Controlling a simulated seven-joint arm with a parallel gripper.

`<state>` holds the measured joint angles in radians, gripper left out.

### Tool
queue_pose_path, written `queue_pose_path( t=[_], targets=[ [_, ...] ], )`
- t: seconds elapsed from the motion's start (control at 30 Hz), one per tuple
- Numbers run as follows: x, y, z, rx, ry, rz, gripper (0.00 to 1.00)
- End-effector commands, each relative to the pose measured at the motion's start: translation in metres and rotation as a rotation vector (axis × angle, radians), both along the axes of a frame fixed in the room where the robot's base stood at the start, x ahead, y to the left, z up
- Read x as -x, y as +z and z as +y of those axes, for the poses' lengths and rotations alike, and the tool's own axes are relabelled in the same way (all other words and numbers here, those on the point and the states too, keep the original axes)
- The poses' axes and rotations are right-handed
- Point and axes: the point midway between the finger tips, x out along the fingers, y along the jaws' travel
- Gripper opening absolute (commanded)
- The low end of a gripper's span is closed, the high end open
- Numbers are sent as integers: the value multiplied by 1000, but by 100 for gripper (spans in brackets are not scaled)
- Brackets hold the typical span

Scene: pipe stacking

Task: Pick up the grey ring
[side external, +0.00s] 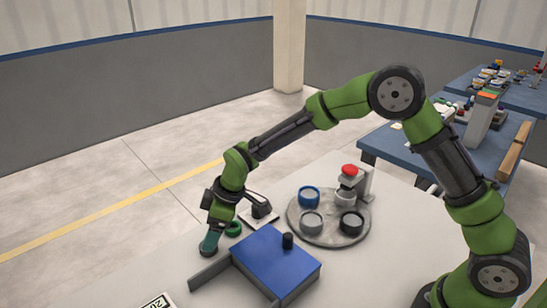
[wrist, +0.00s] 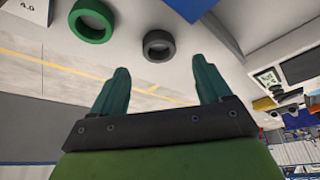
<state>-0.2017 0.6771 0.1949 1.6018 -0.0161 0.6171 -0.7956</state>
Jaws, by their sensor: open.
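A dark grey ring (wrist: 158,58) lies on the white table in the wrist view, just beyond and between my fingertips. My gripper (wrist: 163,66) is open, with its two green fingers apart and nothing between them. A green ring (wrist: 88,37) lies to the left of the grey ring, apart from it. In the side external view my gripper (side external: 210,243) is low over the table, left of the blue box.
A blue box (side external: 272,262) with a black peg (side external: 288,241) stands right of my gripper, with a grey bar at its left. Behind it, a round grey plate (side external: 330,236) carries several ring-shaped pieces and a red-topped device (side external: 349,170). The table's front area is mostly clear.

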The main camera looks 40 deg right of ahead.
Motion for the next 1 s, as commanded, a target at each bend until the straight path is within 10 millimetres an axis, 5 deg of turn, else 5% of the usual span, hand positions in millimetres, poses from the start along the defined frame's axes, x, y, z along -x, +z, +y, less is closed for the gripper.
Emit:
queue_pose_path(
  t=[0.3, 0.6, 1.0],
  targets=[
    [-10, -42, 12, 1, 0, 4, 78],
    [-11, -45, 13, 0, -1, 2, 76],
    [-11, -45, 13, 0, -1, 2, 19]
  ],
)
